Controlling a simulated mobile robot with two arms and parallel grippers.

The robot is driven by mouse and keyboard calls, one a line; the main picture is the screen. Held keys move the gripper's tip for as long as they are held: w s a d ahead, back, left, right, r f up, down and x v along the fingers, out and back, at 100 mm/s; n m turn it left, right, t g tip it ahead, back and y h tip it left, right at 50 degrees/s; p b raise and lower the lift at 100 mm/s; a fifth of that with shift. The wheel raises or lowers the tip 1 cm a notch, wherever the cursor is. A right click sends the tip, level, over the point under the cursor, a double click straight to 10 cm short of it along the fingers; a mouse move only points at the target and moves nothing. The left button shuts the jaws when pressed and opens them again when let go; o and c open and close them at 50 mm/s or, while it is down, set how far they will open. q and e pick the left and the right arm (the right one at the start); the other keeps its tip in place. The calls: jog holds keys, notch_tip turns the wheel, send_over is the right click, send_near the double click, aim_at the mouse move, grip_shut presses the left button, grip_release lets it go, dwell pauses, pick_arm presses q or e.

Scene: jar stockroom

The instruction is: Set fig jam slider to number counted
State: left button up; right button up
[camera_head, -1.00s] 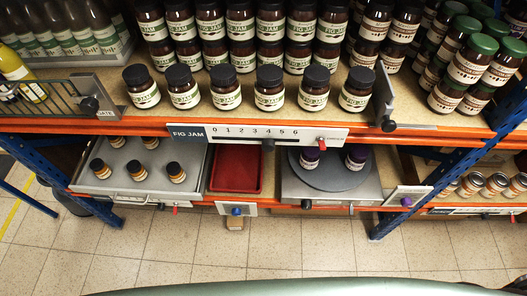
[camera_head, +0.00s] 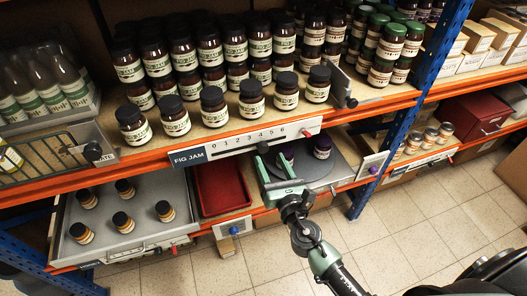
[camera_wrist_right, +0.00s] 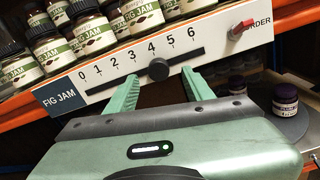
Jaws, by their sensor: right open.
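The fig jam rail (camera_head: 240,141) is a white strip numbered 0 to 6 on the shelf's front edge, with a dark FIG JAM label at its left end. It also shows in the right wrist view (camera_wrist_right: 215,42). Its round black slider knob (camera_wrist_right: 158,69) sits in the slot below the 4. My right gripper (camera_wrist_right: 160,86) is open and empty, with its green fingers on either side below the knob, apparently not touching it. In the head view my right gripper (camera_head: 275,166) is just below the rail. Several fig jam jars (camera_head: 213,106) stand in a front row above, with more behind. My left gripper is out of view.
A red ORDER tab (camera_wrist_right: 241,29) is at the rail's right end. Below are a grey tray (camera_head: 150,238) of small jars, a red bin (camera_head: 222,188) and a round turntable (camera_head: 318,172) with dark-lidded jars. Blue posts (camera_head: 408,110) frame the shelf.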

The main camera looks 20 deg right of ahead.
aim_at(265, 150)
jog(key=w, duration=0.5)
jog(key=shift+a, duration=0.2)
grip_shut()
dwell(1.2)
